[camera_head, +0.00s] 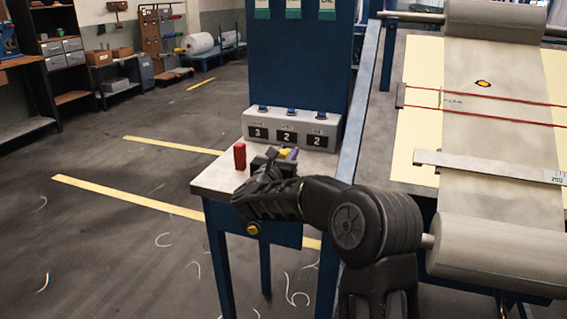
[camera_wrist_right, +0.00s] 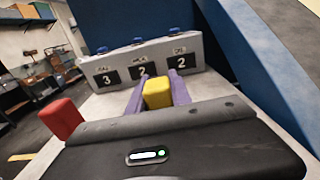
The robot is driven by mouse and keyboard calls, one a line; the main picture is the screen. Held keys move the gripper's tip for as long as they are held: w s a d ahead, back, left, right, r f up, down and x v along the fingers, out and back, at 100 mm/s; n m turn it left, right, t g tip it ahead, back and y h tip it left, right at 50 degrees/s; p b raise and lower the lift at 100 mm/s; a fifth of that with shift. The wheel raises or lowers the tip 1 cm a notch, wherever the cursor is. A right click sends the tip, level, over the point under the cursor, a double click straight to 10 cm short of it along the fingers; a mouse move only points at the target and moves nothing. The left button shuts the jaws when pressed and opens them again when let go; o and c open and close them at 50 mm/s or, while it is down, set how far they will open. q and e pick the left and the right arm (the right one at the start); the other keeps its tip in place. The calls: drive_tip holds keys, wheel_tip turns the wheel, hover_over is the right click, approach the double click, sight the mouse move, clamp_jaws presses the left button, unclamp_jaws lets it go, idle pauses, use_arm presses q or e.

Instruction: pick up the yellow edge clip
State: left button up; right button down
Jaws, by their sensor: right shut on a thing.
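The yellow edge clip (camera_wrist_right: 158,93) is a small yellow block between the two purple-grey fingers of my right gripper (camera_wrist_right: 160,88) in the right wrist view. The fingers are shut on its sides. In the head view my right gripper (camera_head: 284,155) is over the small side table, and only a bit of the yellow clip (camera_head: 285,153) shows past it. I cannot tell whether the clip touches the tabletop. My left gripper is in neither view.
A red block (camera_head: 240,155) stands on the small table (camera_head: 215,182), left of the gripper. A grey box (camera_head: 290,130) with numbered displays and blue knobs stands behind. The loom bed (camera_head: 480,120) with rollers is at the right. Open floor lies to the left.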

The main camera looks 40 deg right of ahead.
drive_tip(key=shift+r, duration=0.15)
wheel_tip(320, 180, up, 10)
idle(0.7)
idle(0.5)
drive_tip(key=c, duration=1.8)
unclamp_jaws()
clamp_jaws()
